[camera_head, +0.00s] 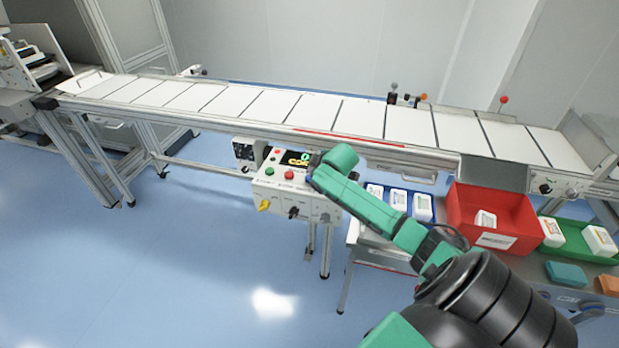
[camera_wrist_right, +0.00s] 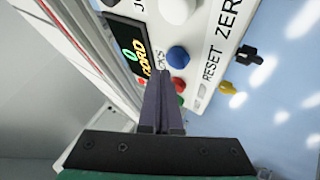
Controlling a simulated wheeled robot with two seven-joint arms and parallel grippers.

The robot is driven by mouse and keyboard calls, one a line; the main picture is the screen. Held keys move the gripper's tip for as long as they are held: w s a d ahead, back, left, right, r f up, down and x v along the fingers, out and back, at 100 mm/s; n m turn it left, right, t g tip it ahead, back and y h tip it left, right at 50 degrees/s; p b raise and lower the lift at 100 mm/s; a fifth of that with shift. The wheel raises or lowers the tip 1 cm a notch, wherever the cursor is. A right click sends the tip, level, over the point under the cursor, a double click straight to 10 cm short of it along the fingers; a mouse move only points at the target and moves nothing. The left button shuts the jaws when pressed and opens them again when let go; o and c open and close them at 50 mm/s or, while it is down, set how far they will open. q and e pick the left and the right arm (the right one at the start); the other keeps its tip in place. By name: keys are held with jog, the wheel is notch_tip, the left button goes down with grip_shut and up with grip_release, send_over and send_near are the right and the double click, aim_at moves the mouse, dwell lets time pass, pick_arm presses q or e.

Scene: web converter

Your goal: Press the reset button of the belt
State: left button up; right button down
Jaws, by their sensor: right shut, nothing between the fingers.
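The white control box (camera_head: 277,191) hangs under the belt's front rail in the head view. In the right wrist view, a blue button (camera_wrist_right: 178,57) sits above the printed word RESET (camera_wrist_right: 209,64). A red button (camera_wrist_right: 179,86) and a green button (camera_wrist_right: 180,100) are beside it. My right gripper (camera_wrist_right: 163,74) is shut and empty, its tips close to the blue button, toward the display side. Contact cannot be told. In the head view my right gripper (camera_head: 314,178) is at the box's right side, partly hiding the panel. My left gripper is out of view.
The display (camera_head: 297,158) is on the box's upper face. A yellow knob (camera_head: 264,205) and black knob (camera_head: 294,212) are on its front. The belt (camera_head: 240,104) carries white sheets. A red bin (camera_head: 487,214) with cartons stands right. Floor at left is free.

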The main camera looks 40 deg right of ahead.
aim_at(312, 179)
dwell(0.6)
jog(key=shift+f, duration=0.45)
jog(key=shift+f, duration=0.65)
dwell(0.7)
jog(key=shift+r+p, duration=0.95)
jog(key=shift+r, duration=0.1)
jog(key=shift+r, duration=0.1)
notch_tip(312, 179, up, 5)
jog(key=p, duration=0.5)
jog(key=shift+p, duration=0.4)
